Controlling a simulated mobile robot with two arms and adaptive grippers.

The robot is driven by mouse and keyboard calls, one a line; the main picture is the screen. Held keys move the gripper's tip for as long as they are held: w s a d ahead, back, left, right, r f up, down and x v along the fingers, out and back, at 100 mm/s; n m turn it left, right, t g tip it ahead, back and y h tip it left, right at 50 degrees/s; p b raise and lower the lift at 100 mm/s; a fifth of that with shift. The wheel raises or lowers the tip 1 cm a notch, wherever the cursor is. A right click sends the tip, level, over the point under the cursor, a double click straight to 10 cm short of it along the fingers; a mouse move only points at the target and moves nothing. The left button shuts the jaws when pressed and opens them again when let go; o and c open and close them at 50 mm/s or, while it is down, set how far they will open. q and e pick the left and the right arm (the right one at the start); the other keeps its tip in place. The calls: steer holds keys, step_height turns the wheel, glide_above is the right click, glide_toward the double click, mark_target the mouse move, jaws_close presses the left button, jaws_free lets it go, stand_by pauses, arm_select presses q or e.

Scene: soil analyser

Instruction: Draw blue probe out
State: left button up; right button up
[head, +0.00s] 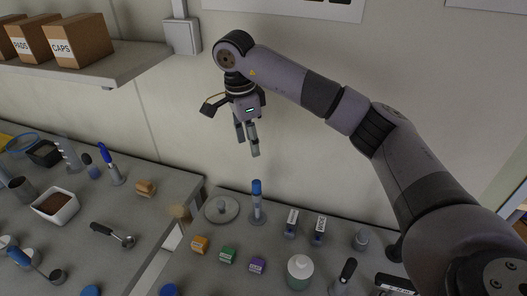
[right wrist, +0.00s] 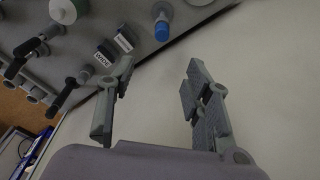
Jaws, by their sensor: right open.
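The blue probe (head: 257,188) stands upright in a small grey holder (head: 257,217) near the middle of the bench. In the right wrist view its blue top (right wrist: 161,31) shows near the upper edge, beyond the fingertips. My right gripper (head: 248,148) hangs with its fingers pointing down, above the probe and apart from it. Its two fingers stand apart in the right wrist view (right wrist: 160,75), with nothing between them. My left gripper is not in view.
A round plate (head: 221,218) sits just left of the probe. Orange (head: 200,244), green (head: 228,255) and purple (head: 258,265) blocks lie in front. Two labelled dark blocks (head: 291,223) stand to the right. Another blue-handled tool (head: 105,155) stands on the left bench.

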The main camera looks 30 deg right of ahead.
glide_toward(256, 182)
steer(key=shift+n, duration=0.4)
steer(key=f+p, duration=0.1)
steer(key=f, duration=0.2)
steer(key=f+p, duration=0.1)
steer(key=f, duration=0.2)
steer(key=d+f+p, duration=0.1)
steer(key=f, duration=0.2)
steer(key=shift+f, duration=0.85)
steer(key=shift+c, duration=0.6)
jaws_close()
